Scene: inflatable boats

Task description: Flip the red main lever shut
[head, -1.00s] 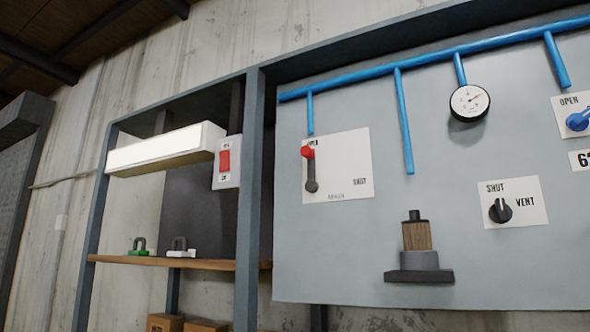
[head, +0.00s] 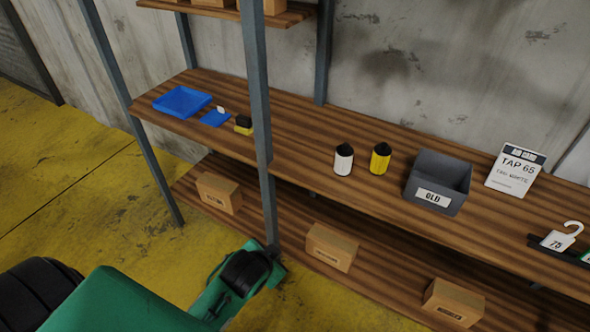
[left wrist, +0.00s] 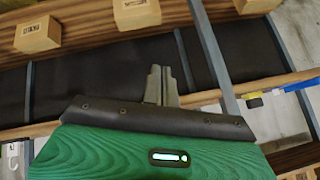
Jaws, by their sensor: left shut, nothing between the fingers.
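The red main lever is in neither view now, as the head view looks down on wooden shelves. My left gripper (head: 276,264) is low by the front upright post of the shelving, in front of the lower shelf. In the left wrist view its two grey fingers (left wrist: 160,86) are together with nothing between them. My green forearm comes in from the lower left. I cannot tell whether the gripper touches the post. My right gripper is in neither view.
Cardboard boxes (head: 332,247) stand on the lower shelf. Yellow floor lies open at left.

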